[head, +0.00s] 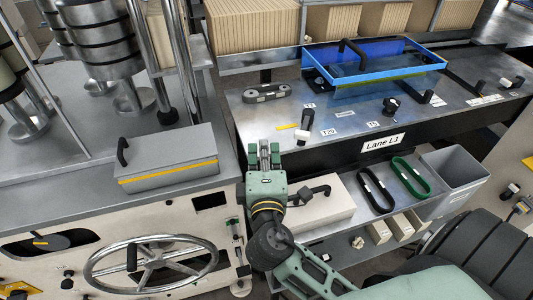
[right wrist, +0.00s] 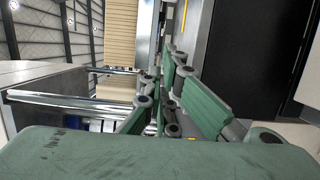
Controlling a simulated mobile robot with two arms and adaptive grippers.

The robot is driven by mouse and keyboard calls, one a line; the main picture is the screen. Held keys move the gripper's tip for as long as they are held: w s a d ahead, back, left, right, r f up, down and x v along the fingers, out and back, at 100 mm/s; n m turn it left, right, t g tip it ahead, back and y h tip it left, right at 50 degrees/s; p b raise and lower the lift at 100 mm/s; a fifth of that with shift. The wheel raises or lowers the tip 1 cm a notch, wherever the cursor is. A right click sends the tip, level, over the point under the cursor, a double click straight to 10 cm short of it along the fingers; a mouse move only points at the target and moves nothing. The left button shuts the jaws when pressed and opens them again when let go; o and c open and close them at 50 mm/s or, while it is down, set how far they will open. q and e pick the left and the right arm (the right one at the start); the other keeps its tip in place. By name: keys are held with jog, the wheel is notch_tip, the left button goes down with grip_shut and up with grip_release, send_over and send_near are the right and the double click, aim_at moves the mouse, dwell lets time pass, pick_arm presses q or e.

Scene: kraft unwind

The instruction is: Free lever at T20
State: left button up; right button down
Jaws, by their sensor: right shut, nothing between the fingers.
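The T20 label (head: 328,132) sits on the front edge of the grey Lane L1 bench top. A yellow strip (head: 288,126) lies beside the lever. My right gripper (head: 264,150) is shut and empty, in front of the bench and to the lower left of the lever, apart from it. Its green fingers also fill the middle of the right wrist view (right wrist: 160,112), where I cannot make out the lever. My left gripper is not in view.
A blue tray (head: 440,64) sits on the bench's back right. More levers (head: 392,103) stand along the bench. A grey box (head: 170,155) is at left, above a handwheel (head: 150,265). Below the bench are a beige case (head: 322,208), black and green loops (head: 411,178), and a grey bin (head: 455,175).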

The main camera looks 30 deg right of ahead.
aim_at(305, 126)
jog(key=p+x, duration=0.1)
jog(key=x, duration=0.1)
jog(key=p+x, duration=0.1)
jog(key=x, duration=0.1)
jog(key=shift+w+d+r, duration=0.15)
jog(key=shift+d, duration=0.3)
jog(key=shift+s+d+p, duration=0.45)
jog(key=shift+s+d, duration=0.5)
jog(key=shift+s, duration=0.25)
jog(key=shift+s+d, duration=0.15)
jog(key=shift+s, duration=0.05)
jog(key=shift+w, duration=0.15)
jog(key=shift+s+d+f+n+t+y+b, duration=0.1)
jog(key=shift+s+d+n+t+y+b, duration=0.1)
jog(key=shift+s+n+y, duration=0.15)
jog(key=shift+s+d+f+n+t+y+b, duration=0.15)
jog(key=shift+s+n+t+y, duration=0.1)
jog(key=shift+s+y, duration=0.2)
jog(key=shift+s+d+r, duration=0.1)
jog(key=shift+s+d, duration=0.3)
jog(key=shift+s, duration=0.4)
jog(key=shift+w, duration=0.1)
